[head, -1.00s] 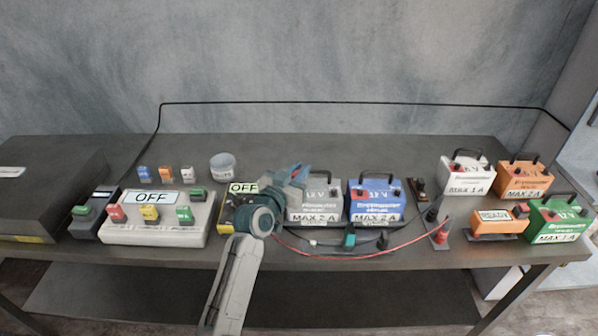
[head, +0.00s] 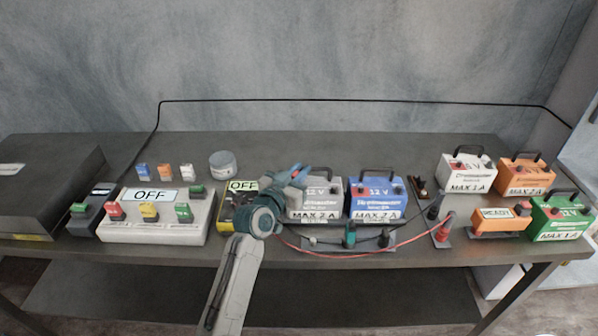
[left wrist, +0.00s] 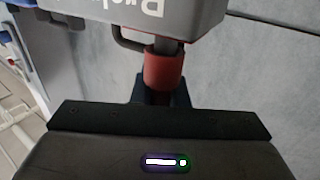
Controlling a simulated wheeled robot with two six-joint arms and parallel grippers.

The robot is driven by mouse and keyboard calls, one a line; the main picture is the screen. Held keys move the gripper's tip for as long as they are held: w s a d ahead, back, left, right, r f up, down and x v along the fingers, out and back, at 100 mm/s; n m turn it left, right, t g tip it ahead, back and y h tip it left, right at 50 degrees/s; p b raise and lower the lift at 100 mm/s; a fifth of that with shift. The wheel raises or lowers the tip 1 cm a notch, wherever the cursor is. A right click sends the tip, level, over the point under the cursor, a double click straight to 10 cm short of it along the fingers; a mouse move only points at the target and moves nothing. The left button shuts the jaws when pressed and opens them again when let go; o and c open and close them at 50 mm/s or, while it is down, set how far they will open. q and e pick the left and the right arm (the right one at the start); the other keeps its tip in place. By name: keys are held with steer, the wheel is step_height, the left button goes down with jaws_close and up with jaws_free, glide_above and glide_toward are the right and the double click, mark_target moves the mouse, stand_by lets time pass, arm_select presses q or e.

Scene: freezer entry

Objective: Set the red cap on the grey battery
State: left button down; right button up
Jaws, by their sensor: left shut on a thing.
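The grey battery (head: 318,203) stands left of the blue battery on the bench, with a black handle and a "MAX 2 A" label. My left gripper (head: 298,174) is at its upper left corner and hides that corner in the head view. In the left wrist view the picture is upside down. There the red cap (left wrist: 163,68) is between the jaws of my left gripper (left wrist: 160,92), which is shut on it. The cap lines up with a grey post of the battery (left wrist: 140,12) and appears to meet it. How far it is seated I cannot tell. My right gripper is out of view.
The blue battery (head: 377,199) stands close on the right. A yellow-black device (head: 232,212) stands left of the gripper. Red and black leads (head: 330,258) lie in front. White (head: 467,172), orange (head: 525,175) and green (head: 560,217) batteries stand at right.

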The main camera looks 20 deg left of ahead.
arm_select(q)
steer(key=shift+f, duration=0.15)
steer(key=shift+r, duration=0.2)
steer(key=shift+r+p, duration=0.55)
stand_by(0.7)
steer(key=shift+f+b, duration=0.15)
steer(key=shift+b, duration=0.15)
stand_by(0.5)
steer(key=shift+f+b, duration=0.5)
steer(key=shift+f, duration=0.05)
steer(key=shift+r, duration=0.1)
steer(key=shift+r+p, duration=0.6)
